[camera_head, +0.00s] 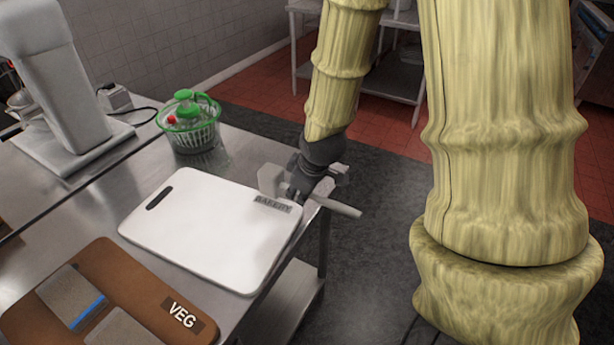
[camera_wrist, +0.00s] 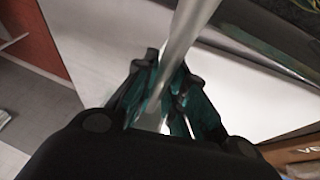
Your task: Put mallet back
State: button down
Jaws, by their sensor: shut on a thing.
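My gripper (camera_head: 302,184) is at the right edge of the metal table, by the far right corner of the white board marked BAKERY (camera_head: 215,232). It is shut on the grey metal mallet (camera_head: 340,208). The mallet's handle sticks out to the right past the table edge, and a flat grey part, likely its head, shows left of my gripper. In the wrist view the mallet's shaft (camera_wrist: 188,45) runs up between my teal fingers (camera_wrist: 163,98). I cannot tell whether the mallet touches the board.
A brown VEG board (camera_head: 140,296) with grey-and-blue items lies nearer. A green salad spinner (camera_head: 190,125) and a pale grey machine (camera_head: 60,95) stand at the back left. A metal shelf (camera_head: 403,70) stands across the red floor. The table between spinner and white board is clear.

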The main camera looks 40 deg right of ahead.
jog(key=w+d+p, duration=0.1)
jog(key=w+d, duration=0.2)
jog(key=w+d+p, duration=0.2)
jog(key=w+d, duration=0.1)
jog(key=w+d+f+p, duration=0.1)
jog(key=w+d, duration=0.2)
jog(key=shift+d+f, duration=0.1)
jog(key=shift+d, duration=0.3)
jog(key=shift+s+f+p, duration=0.1)
jog(key=shift+f+p, duration=0.8)
jog(key=shift+f, duration=0.8)
jog(key=shift+f, duration=0.15)
jog(key=c, duration=1.5)
grip_release()
jog(key=shift+r, duration=0.2)
jog(key=shift+b+v, duration=1.05)
jog(key=shift+v, duration=4.85)
jog(key=shift+s, duration=0.1)
